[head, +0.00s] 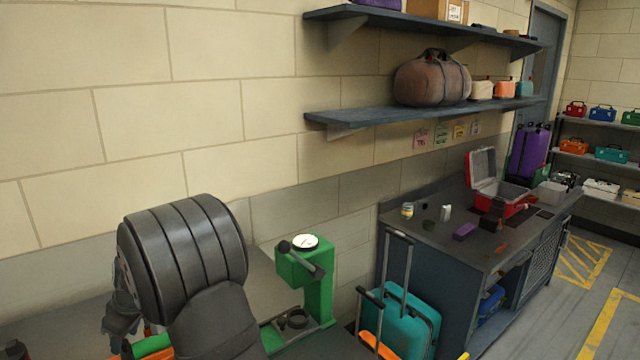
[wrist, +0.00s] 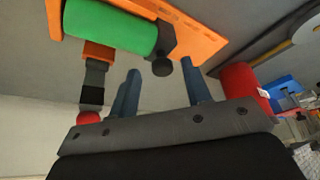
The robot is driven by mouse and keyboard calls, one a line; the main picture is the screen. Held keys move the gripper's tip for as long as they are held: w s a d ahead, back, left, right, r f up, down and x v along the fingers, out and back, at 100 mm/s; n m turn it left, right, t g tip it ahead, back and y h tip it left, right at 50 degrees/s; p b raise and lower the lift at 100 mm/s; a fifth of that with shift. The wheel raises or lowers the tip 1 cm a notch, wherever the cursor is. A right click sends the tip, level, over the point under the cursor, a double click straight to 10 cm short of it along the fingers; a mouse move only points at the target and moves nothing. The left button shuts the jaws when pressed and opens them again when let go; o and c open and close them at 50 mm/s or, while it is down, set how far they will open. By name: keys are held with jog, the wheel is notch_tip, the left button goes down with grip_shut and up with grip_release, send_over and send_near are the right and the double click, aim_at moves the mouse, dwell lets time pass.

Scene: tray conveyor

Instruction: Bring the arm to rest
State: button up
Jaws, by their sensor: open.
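My gripper (wrist: 159,70) shows in the wrist view with its two blue-grey fingers spread apart and nothing seen between them. A dark knob at the end of a green cylinder (wrist: 110,27) appears just beyond the fingertips; I cannot tell whether they touch. In the head view my arm's dark ribbed link fills the lower left and hides much of the surface behind it. I cannot make out the gripper clearly there.
An orange bar (wrist: 185,28) and a red cylinder (wrist: 245,86) are near the fingers. A green press-like machine (head: 318,285) stands right of my arm. A teal suitcase (head: 405,315) stands before the workbench (head: 430,235), which holds a red toolbox (head: 515,208). Wall shelves (head: 400,114) hang above.

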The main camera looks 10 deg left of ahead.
jog(key=shift+a+f, duration=0.15)
jog(key=shift+f, duration=0.15)
jog(key=shift+s+a+r, duration=0.1)
jog(key=shift+s+a, duration=0.05)
